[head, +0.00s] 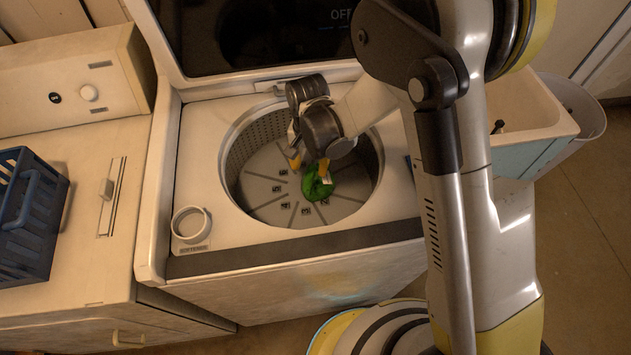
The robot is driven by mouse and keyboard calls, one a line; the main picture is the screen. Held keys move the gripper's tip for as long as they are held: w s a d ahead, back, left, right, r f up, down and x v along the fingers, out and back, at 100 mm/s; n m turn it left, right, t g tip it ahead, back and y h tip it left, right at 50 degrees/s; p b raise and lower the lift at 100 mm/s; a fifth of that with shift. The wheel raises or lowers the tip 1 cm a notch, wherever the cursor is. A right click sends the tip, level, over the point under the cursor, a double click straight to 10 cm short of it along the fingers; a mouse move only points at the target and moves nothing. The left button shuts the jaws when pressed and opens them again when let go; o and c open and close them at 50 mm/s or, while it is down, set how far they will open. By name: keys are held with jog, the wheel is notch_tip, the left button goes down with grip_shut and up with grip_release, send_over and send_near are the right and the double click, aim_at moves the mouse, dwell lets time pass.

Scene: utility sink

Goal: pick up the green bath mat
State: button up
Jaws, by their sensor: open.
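The green bath mat (318,184) is a small crumpled green bundle with a whitish patch. It lies inside the open washing machine's drum (262,191), right of the middle of the drum floor. My gripper (309,166) reaches down into the drum from above. Its yellow-orange fingertips are spread apart. The right fingertip is by the top of the mat and overlaps it in the picture; I cannot tell whether it touches. The left fingertip is to the left of the mat, over the drum floor. Nothing shows held between the fingers.
The washer's raised lid (250,35) stands behind the drum, and the drum rim surrounds my gripper. A second white machine (75,190) on the left bears a blue basket (32,215). A utility sink (530,115) and a pale bin (578,115) are on the right, behind my arm.

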aim_at(310, 171)
jog(key=f, duration=0.1)
jog(key=f+b, duration=0.1)
jog(key=f, duration=0.2)
jog(key=shift+w+f+b, duration=0.2)
jog(key=shift+w+b, duration=0.05)
jog(key=shift+b, duration=0.1)
jog(key=shift+c, duration=0.5)
grip_shut()
jog(key=shift+r, duration=0.1)
jog(key=shift+r, duration=0.1)
